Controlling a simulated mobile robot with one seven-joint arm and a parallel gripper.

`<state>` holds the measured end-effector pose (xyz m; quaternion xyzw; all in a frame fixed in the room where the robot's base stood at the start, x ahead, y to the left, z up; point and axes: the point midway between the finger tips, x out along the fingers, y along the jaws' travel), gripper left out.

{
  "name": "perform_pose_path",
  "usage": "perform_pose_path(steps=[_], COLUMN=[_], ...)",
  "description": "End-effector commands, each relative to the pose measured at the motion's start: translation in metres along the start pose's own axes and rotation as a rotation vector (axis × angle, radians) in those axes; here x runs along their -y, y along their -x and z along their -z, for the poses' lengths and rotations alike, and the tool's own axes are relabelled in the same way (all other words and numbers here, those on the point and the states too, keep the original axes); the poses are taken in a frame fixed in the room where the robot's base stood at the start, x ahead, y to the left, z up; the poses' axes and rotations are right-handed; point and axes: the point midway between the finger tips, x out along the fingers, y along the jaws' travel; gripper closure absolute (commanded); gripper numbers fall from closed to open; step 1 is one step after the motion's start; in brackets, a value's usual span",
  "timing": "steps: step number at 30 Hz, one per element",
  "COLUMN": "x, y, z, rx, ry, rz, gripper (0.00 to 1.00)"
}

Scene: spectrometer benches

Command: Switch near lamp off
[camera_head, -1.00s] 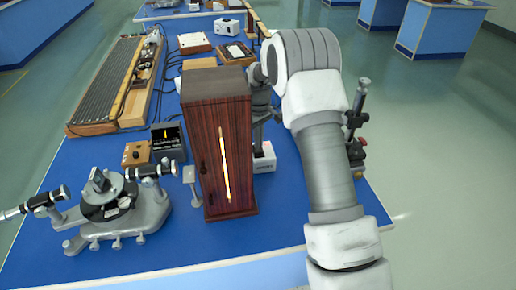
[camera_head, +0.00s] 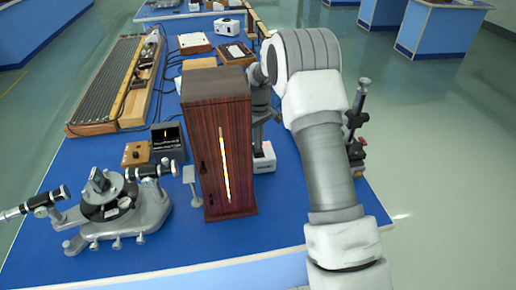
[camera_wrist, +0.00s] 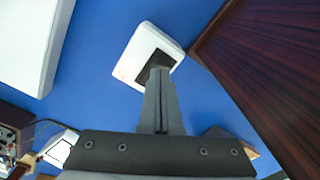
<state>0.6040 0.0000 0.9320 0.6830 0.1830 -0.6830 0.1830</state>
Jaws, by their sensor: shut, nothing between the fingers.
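The near lamp is a tall dark-red wooden housing (camera_head: 217,150) with a bright, lit vertical slit (camera_head: 224,165) on its front. A small white box (camera_head: 264,162) stands on the blue bench just behind and right of it. In the wrist view the white box (camera_wrist: 137,42) has a dark switch recess on its face. My gripper (camera_wrist: 160,72) is shut and empty. Its fingertips overlap the dark recess; whether they touch it I cannot tell. The fingertips hide part of the recess. In the head view the gripper is partly hidden behind the housing and my arm.
The wooden housing wall (camera_wrist: 275,80) stands close at the right in the wrist view. A spectrometer (camera_head: 120,210) is at the bench's front left, with a small dark screen (camera_head: 167,141) behind it. A stand (camera_head: 357,120) is right of my arm.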

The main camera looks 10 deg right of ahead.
Motion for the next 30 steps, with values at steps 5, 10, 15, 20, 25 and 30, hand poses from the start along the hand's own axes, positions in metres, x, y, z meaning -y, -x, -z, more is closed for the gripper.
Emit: perform_pose_path(steps=[5, 10, 15, 20, 25, 30], x=[0.000, 0.000, 0.000, 0.000, 0.000, 0.000], y=[0.000, -0.001, -0.004, -0.006, -0.009, -0.011], z=[0.000, 0.000, 0.000, 0.000, 0.000, 0.000], rx=[0.000, 0.000, 0.000, 0.001, 0.000, 0.000], ry=[0.000, 0.000, 0.000, 0.000, 0.000, 0.000], rz=[0.000, 0.000, 0.000, 0.000, 0.000, 0.000], gripper=[1.00, 1.00, 1.00, 1.00, 1.00, 1.00])
